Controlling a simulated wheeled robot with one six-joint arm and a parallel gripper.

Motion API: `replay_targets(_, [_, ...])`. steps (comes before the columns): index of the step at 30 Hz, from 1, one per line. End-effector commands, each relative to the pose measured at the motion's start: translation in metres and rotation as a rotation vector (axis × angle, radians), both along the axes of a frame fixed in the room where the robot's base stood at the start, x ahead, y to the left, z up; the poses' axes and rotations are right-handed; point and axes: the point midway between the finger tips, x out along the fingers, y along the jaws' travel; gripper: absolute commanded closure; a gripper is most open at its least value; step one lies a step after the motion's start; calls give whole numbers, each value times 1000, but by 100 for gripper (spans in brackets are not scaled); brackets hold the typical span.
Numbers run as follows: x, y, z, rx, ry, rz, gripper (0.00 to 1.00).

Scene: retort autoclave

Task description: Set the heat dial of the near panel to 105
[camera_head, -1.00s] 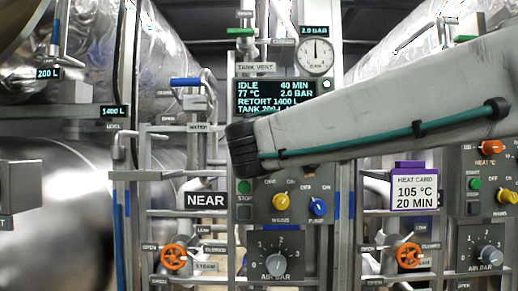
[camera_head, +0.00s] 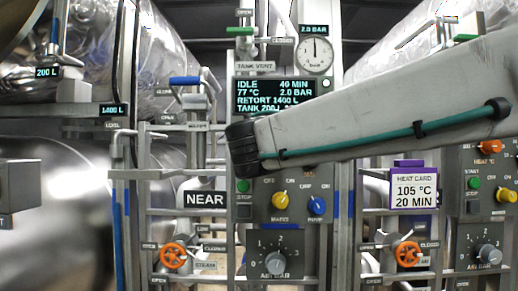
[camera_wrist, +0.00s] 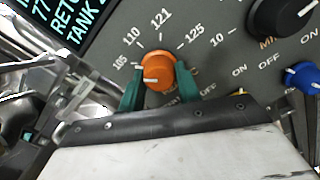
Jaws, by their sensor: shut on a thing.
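The orange heat dial (camera_wrist: 158,70) shows in the wrist view, on the grey near panel (camera_wrist: 215,72). Printed marks 105, 110, 121 and 125 curve around its upper side, with OFF at its lower right. My gripper (camera_wrist: 160,84) has its two green fingers on either side of the dial, shut on it. I cannot tell for sure which mark the dial points at. In the head view my arm hides this dial and the gripper. The near panel's display (camera_head: 275,95) reads IDLE, 40 MIN, 77 °C, 2.0 BAR.
A black dial (camera_wrist: 283,14) and a blue knob (camera_wrist: 301,77) sit right of the heat dial. In the head view a heat card (camera_head: 413,190) reads 105 °C, 20 MIN. The NEAR sign (camera_head: 206,199) and an orange valve wheel (camera_head: 174,256) are left of the panel's lower part.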

Motion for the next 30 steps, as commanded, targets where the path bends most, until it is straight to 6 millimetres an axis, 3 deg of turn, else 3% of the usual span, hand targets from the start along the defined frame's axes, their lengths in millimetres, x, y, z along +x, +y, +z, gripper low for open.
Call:
replay_targets(13, [0, 0, -2, -11, 5, 0, 89])
replay_targets(14, [0, 0, -2, -11, 5, 0, 64])
replay_targets(16, [0, 0, -2, -10, 4, 0, 45])
replay_targets(25, [-1, 0, -1, -9, 2, 0, 45])
replay_targets(30, [-20, 1, 0, -9, 1, 3, 45])
